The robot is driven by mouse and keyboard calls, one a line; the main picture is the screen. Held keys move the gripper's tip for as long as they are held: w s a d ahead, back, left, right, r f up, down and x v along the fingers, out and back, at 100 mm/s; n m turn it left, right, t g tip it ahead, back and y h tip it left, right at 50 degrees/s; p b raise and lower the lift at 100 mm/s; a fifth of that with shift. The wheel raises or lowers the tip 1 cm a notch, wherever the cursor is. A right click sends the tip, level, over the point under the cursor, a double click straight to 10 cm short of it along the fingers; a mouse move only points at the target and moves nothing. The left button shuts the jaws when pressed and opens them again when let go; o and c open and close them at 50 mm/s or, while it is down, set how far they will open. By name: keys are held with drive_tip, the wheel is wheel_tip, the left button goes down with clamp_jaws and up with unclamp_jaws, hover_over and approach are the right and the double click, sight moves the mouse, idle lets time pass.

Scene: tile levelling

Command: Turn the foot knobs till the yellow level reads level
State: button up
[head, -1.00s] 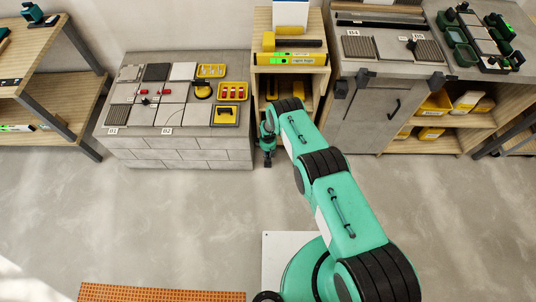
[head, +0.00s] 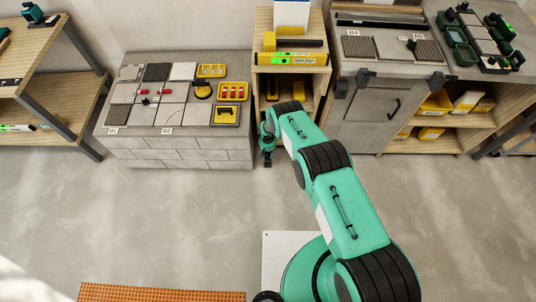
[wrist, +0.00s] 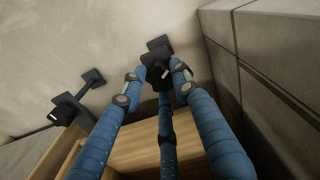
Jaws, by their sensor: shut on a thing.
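The yellow level (head: 292,58) lies across the top of a narrow wooden stand (head: 321,92). Its face has a green patch and small lettering that seems to read "right high"; the bubble is too small to read. My gripper (head: 267,161) is low at the stand's front left, near the floor. In the wrist view its blue fingers (wrist: 156,82) are shut on a black foot knob (wrist: 158,47) at the stand's base. A second black foot (wrist: 72,108) stands to the left, apart from the fingers. The stand's wood (wrist: 150,150) shows behind the fingers.
A grey block bench (head: 180,152) with tiles is close to the left of my gripper; its block wall (wrist: 270,75) also shows at the right in the wrist view. A grey cabinet (head: 362,118) stands right of the stand. The floor (head: 180,220) in front is largely clear.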

sight(268, 155)
drive_tip(key=shift+s+f, duration=0.35)
drive_tip(key=shift+s, duration=0.25)
drive_tip(key=o, duration=1.1)
drive_tip(key=shift+w+r, duration=0.2)
drive_tip(key=shift+w, duration=0.15)
drive_tip(key=shift+w+r, duration=0.1)
drive_tip(key=shift+r, duration=0.05)
drive_tip(key=shift+r, duration=5.8)
drive_tip(key=shift+o, duration=0.2)
